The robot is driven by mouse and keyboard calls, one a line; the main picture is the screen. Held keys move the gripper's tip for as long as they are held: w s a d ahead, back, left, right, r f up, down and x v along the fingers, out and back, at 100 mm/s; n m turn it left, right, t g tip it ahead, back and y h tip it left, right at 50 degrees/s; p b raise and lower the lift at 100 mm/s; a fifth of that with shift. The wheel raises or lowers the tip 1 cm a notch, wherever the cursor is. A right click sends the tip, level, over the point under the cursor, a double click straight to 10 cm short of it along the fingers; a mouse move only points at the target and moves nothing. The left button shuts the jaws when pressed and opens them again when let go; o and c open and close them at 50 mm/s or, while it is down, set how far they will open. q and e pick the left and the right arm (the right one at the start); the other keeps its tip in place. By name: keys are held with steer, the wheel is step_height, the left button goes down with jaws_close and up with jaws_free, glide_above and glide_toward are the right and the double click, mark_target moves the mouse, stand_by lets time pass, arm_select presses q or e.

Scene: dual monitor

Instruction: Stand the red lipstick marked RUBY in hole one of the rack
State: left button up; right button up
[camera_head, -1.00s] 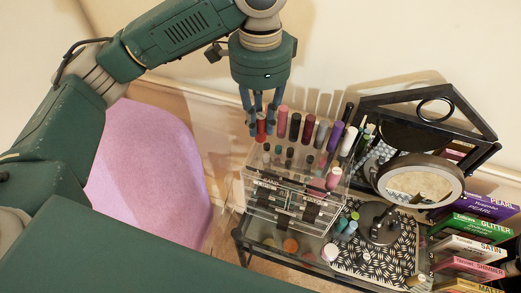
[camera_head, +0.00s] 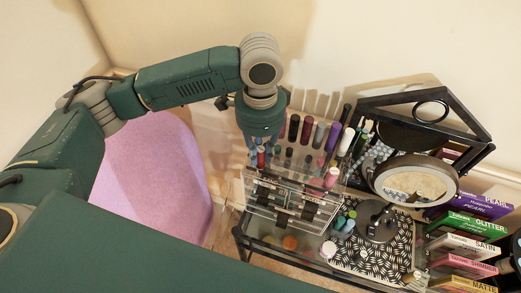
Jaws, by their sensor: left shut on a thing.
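The red lipstick (camera_head: 261,158) is between the fingers of my left gripper (camera_head: 260,153), which is shut on it. It is at the left end of the clear rack (camera_head: 312,183), over or in the front-left part. I cannot tell whether its base is inside a hole. The RUBY marking and hole numbers are too small to read. My right gripper is not in view.
Clear drawers (camera_head: 285,205) sit below the rack on a dark-framed table. A round mirror (camera_head: 414,181) and a black-framed organizer (camera_head: 470,125) stand to the right. Several coloured boxes (camera_head: 468,222) line the right edge. A pink chair (camera_head: 150,180) is at left.

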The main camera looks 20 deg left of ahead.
mark_target(260, 149)
arm_select(q)
steer(key=shift+f, duration=0.1)
steer(key=o, duration=0.9)
step_height(260, 149, up, 11)
steer(key=shift+r+b, duration=0.1)
steer(key=shift+b, duration=1.15)
steer(key=shift+r, duration=0.55)
